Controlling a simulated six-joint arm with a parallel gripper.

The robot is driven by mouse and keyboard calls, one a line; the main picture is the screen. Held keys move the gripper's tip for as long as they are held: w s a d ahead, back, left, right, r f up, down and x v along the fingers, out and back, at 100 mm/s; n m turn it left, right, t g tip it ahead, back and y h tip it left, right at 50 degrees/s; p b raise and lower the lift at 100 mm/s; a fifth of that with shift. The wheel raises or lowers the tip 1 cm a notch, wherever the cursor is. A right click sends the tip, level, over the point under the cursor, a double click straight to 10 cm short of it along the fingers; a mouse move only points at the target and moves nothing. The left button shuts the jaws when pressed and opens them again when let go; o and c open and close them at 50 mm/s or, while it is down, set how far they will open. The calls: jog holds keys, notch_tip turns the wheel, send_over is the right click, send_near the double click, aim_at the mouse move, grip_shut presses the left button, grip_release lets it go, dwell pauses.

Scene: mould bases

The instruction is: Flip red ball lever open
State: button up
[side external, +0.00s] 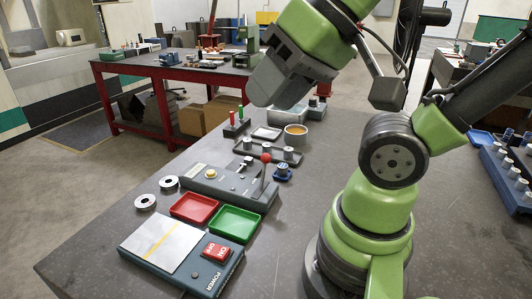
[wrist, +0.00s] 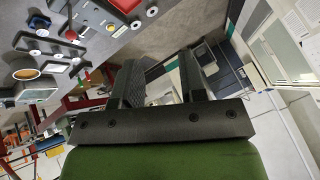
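The red ball lever (side external: 266,158) stands nearly upright on a grey fixture (side external: 228,189) with a yellow button, in the middle of the bench. Its red ball also shows in the wrist view (wrist: 71,35), at upper left. My gripper (side external: 264,88) is in the air, above and behind the lever in the side view, clear of it. In the wrist view my gripper (wrist: 160,75) has its two dark fingers apart with nothing between them. The lever is off to the left of the fingers there.
Red (side external: 194,208) and green (side external: 236,222) trays lie in front of the fixture, with an ON/OFF power box (side external: 215,252) nearer. Two metal rings (side external: 146,202) lie at left. A rack with pegs (side external: 268,150) and an orange-topped cup (side external: 296,134) stand behind.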

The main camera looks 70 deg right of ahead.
jog(key=shift+w, duration=0.1)
jog(key=c, duration=0.3)
jog(key=shift+w+d+r, duration=0.15)
jog(key=shift+w, duration=0.1)
grip_shut()
jog(key=w+d+f+g, duration=0.2)
jog(key=w+d+g, duration=0.3)
jog(key=w+d, duration=0.7)
jog(key=s+d+f+y, duration=0.1)
jog(key=s+d+f, duration=0.1)
jog(key=d+f, duration=0.4)
jog(key=s+d+f+g+y, duration=0.1)
jog(key=d+f, duration=0.4)
jog(key=d, duration=0.6)
jog(key=shift+s+d+f+n+y, duration=0.35)
jog(key=shift+s+y, duration=0.25)
jog(key=shift+s, duration=0.5)
